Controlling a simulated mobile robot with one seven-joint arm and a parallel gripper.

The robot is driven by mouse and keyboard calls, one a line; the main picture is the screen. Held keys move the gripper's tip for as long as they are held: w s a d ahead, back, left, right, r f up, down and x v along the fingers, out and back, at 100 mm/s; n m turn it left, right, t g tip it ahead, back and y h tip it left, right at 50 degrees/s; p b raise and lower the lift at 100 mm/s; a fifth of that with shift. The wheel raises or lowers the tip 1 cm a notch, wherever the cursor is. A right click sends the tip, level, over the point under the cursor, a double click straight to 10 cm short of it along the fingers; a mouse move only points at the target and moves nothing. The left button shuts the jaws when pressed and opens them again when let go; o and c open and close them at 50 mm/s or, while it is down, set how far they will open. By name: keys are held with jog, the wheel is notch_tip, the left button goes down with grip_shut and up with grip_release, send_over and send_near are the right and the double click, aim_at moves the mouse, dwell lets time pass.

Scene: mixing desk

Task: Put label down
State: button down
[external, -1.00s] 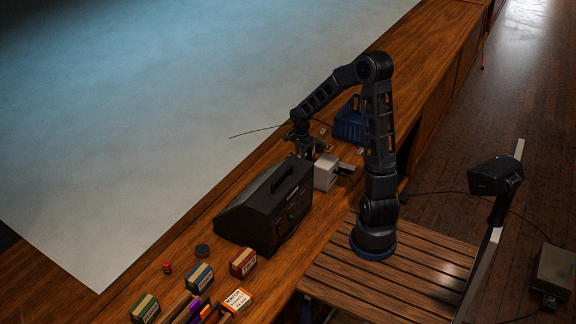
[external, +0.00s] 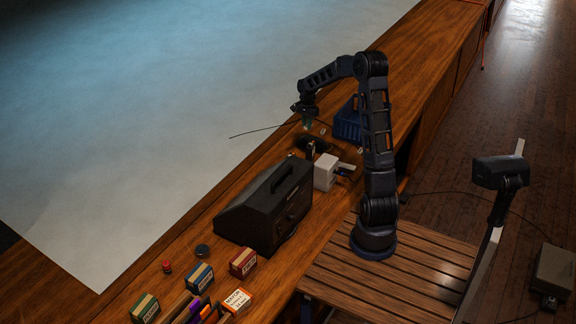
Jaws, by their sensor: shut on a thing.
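My gripper (external: 306,122) hangs over the wooden desk, fingers down, behind the black case and left of the blue basket. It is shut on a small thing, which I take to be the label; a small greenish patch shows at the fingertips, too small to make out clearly. The gripper is raised above the dark round patch and the small dark upright thing (external: 311,149) beside the white box. Little of the label's shape or face can be seen.
The black case (external: 265,207) stands in front, with the white box (external: 325,172) beside it. The blue basket (external: 347,124) is to the right. Several small cartons, such as the red one (external: 243,263), stand nearer the camera. A large pale sheet (external: 190,130) lies left of the desk.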

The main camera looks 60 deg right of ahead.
jog(key=s+d+n, duration=0.1)
jog(key=s+d, duration=0.2)
jog(key=d, duration=1.2)
jog(key=s+d+f, duration=0.1)
jog(key=s+d, duration=0.3)
jog(key=d, duration=1.1)
jog(key=s+d+n, duration=0.1)
jog(key=s+d, duration=0.2)
jog(key=d, duration=1.2)
jog(key=f, duration=2)
jog(key=shift+s+a+f, duration=0.1)
jog(key=shift+s+a, duration=0.05)
jog(key=shift+s, duration=0.05)
jog(key=c, duration=1.3)
grip_release()
jog(key=shift+f, duration=0.1)
notch_tip(320, 180, up, 12)
jog(key=shift+r, duration=0.15)
